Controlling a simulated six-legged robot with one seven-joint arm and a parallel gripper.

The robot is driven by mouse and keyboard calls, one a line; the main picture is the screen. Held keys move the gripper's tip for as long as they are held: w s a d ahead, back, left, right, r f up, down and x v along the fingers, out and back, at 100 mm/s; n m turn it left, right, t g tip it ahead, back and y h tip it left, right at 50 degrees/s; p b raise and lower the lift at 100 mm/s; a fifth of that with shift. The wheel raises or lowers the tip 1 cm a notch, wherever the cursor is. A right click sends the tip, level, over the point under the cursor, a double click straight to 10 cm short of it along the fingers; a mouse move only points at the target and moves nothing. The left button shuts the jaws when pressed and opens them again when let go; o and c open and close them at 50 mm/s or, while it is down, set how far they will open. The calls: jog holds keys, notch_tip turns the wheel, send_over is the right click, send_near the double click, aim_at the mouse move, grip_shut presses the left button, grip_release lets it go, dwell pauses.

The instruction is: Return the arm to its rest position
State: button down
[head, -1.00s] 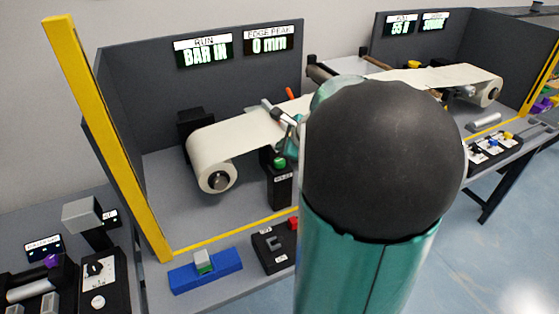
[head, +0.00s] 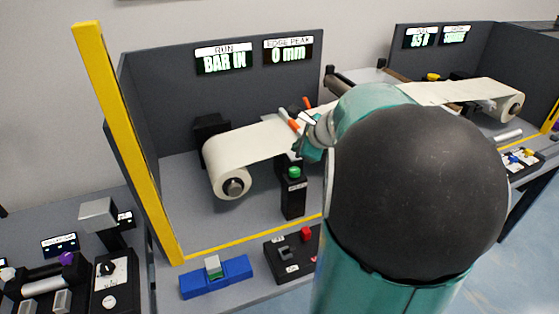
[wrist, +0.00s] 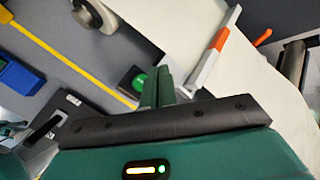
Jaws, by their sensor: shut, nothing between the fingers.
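My arm, teal with a large black joint, fills the right middle of the head view. My gripper (wrist: 158,88) shows in the wrist view with its two green fingers together and nothing between them. In the head view my arm hides part of it. The fingers are near the white web (head: 250,143) and the post with a green button (head: 293,173). The green button also shows in the wrist view (wrist: 140,82), just left of the fingers. I cannot tell if they touch anything.
An orange-and-white bar (wrist: 213,52) lies close to the fingers, over the web. The web roll (head: 233,182) is left of my arm. A yellow post (head: 128,140), a blue block (head: 215,277) and a black box with a red button (head: 290,255) stand nearer. Grey panels rise behind.

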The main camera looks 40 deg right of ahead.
jog(key=s+a+r+n+g+y, duration=0.25)
jog(key=a+n, duration=0.95)
jog(key=a, duration=0.7)
jog(key=s+a+n+g+h, duration=0.1)
jog(key=s+a+n, duration=1.1)
jog(key=n, duration=0.4)
jog(key=shift+s+h, duration=0.35)
jog(key=shift+s, duration=0.15)
